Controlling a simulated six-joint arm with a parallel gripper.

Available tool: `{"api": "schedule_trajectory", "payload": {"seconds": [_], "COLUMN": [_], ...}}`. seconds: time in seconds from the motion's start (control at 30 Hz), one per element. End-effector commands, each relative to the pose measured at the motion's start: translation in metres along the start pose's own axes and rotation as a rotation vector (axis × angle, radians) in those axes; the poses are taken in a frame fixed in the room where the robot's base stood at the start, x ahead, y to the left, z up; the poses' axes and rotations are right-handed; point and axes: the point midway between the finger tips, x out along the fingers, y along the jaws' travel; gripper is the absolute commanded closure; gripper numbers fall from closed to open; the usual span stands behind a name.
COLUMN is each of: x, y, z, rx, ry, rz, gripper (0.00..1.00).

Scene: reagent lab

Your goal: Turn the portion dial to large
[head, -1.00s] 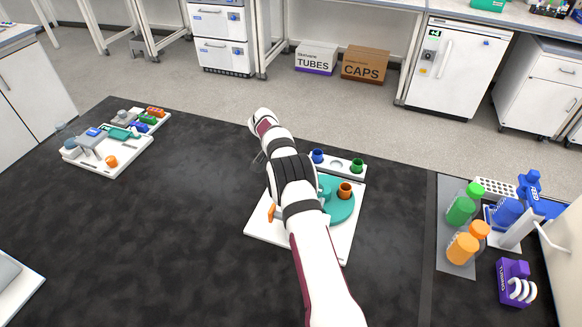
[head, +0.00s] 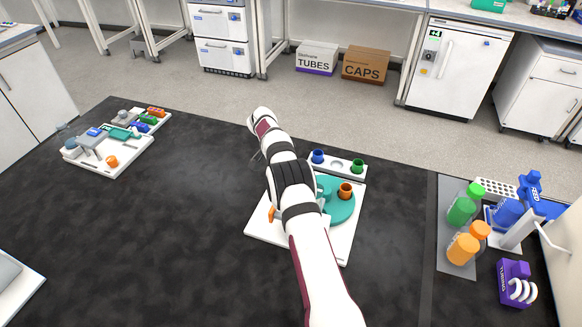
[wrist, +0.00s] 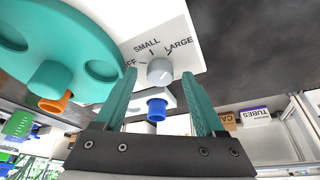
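The portion dial (wrist: 160,72) is a round grey-white knob on a white panel in the wrist view. The words OFF, SMALL and LARGE and short tick marks are printed around it. I cannot clearly tell which mark the knob points to. My gripper (wrist: 158,76) is open, its two teal fingers apart with the dial showing between their tips. I cannot tell whether either finger touches it. In the head view my arm hides the dial and most of the gripper. The white base plate (head: 345,245) carries a teal disc (head: 342,208).
A blue cup (head: 318,156) and a green cup (head: 357,166) stand on a white rack behind the disc. An orange cup (head: 345,190) sits on the disc. Bottles on a grey mat (head: 455,257) stand right; another white station (head: 118,160) stands far left. The black bench between is clear.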

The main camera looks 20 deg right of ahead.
Motion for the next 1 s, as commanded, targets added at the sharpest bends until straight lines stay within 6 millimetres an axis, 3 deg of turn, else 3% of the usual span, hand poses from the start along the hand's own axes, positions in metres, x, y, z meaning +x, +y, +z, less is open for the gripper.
{"api": "schedule_trajectory", "payload": {"seconds": [0.27,0.37,0.7,0.83,1.0], "x": [-0.008,-0.029,-0.131,-0.151,-0.158], "y": [0.0,-0.001,-0.001,0.0,0.0], "z": [0.0,-0.001,0.0,0.0,0.0], "rx": [-0.001,-0.001,0.0,-0.001,0.0], "ry": [0.0,0.001,0.001,0.0,-0.001], "rz": [-0.001,-0.003,-0.003,-0.002,0.0], "gripper": [0.28,0.28,0.28,0.28,0.28]}}
